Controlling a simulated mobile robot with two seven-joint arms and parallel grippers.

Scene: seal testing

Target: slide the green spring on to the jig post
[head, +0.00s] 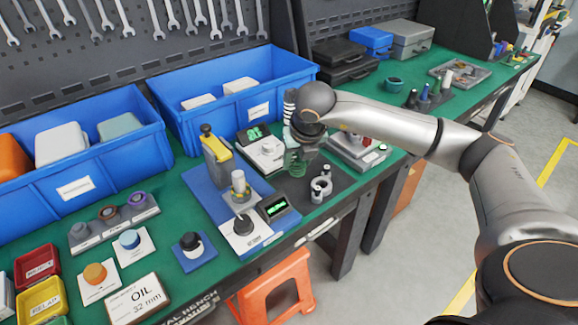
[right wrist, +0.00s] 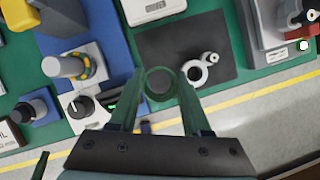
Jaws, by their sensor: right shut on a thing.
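My right gripper (head: 297,156) hangs over the dark mat in the head view, its green fingers pointing down. In the right wrist view its fingers (right wrist: 160,86) are closed on the green spring (right wrist: 159,70), which shows as a green ring seen end-on, with dark mat visible through it. In the head view the spring (head: 296,169) is small and partly blended with the fingers. On the mat beside it stands a pale fixture (head: 320,190) with a small upright post (head: 326,171); in the right wrist view this fixture (right wrist: 194,74) is right of the spring, apart from it. My left gripper is out of view.
The dark mat (head: 335,203) is mostly bare. A blue-based press (head: 214,160) with a display stands left of it, and a white scale (head: 264,154) behind. A grey-and-red device (head: 356,151) stands to the right. Blue bins (head: 178,130) line the back.

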